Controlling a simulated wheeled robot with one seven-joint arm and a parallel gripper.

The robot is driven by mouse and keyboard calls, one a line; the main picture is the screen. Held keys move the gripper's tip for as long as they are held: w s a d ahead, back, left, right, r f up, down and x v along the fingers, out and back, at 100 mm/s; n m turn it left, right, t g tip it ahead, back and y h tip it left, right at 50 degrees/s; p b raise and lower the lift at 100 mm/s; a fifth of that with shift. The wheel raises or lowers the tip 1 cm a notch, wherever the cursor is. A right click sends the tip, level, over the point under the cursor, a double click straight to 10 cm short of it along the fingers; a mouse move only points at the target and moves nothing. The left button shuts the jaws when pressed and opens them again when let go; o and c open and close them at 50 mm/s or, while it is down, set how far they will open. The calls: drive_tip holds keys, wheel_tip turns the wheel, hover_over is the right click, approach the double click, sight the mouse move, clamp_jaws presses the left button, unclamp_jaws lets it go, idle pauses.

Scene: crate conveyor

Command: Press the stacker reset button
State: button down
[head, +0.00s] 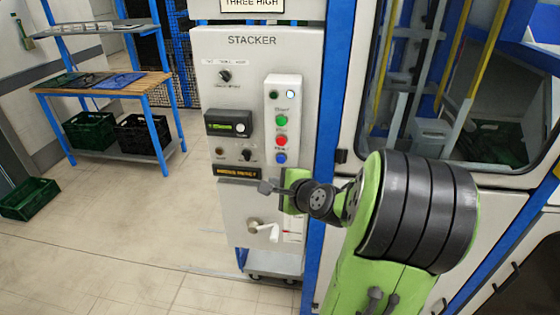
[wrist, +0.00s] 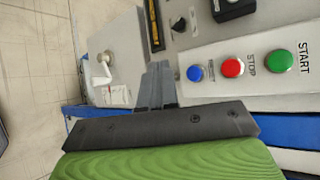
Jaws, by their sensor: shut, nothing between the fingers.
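The stacker panel (head: 225,100) is a light grey cabinet face marked STACKER. On its right, a raised button strip carries a green button, a red button and, lowest, a blue button (head: 281,158), which I take for the reset. In the wrist view the blue button (wrist: 195,73) sits beside the red STOP button; its label is too small to read. My gripper (head: 266,187) is shut and empty, below and left of the blue button in the head view. In the wrist view its fingertips (wrist: 158,68) are left of the blue button, apart from it in the picture.
The red STOP button (wrist: 232,67) and green START button (wrist: 279,61) are close by. A blue post (head: 330,100) stands right of the panel. Open floor lies left.

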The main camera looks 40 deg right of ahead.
sight(282, 164)
drive_tip(key=w+d, duration=0.3)
drive_tip(key=d, duration=0.1)
drive_tip(key=shift+w+d+p, duration=0.4)
idle(1.7)
drive_tip(key=shift+w+d, duration=0.25)
drive_tip(key=shift+d, duration=0.1)
drive_tip(key=shift+w+d+p, duration=0.25)
drive_tip(key=shift+d+p, duration=0.1)
drive_tip(key=shift+p, duration=0.05)
idle(0.6)
idle(0.3)
drive_tip(key=shift+s+a, duration=0.5)
drive_tip(key=shift+a, duration=0.15)
drive_tip(key=shift+s+a+b, duration=0.35)
drive_tip(key=shift+s+a, duration=0.45)
drive_tip(key=shift+a, duration=0.2)
drive_tip(key=shift+s+a+b, duration=0.3)
drive_tip(key=shift+s+a, duration=0.45)
drive_tip(key=shift+a, duration=0.25)
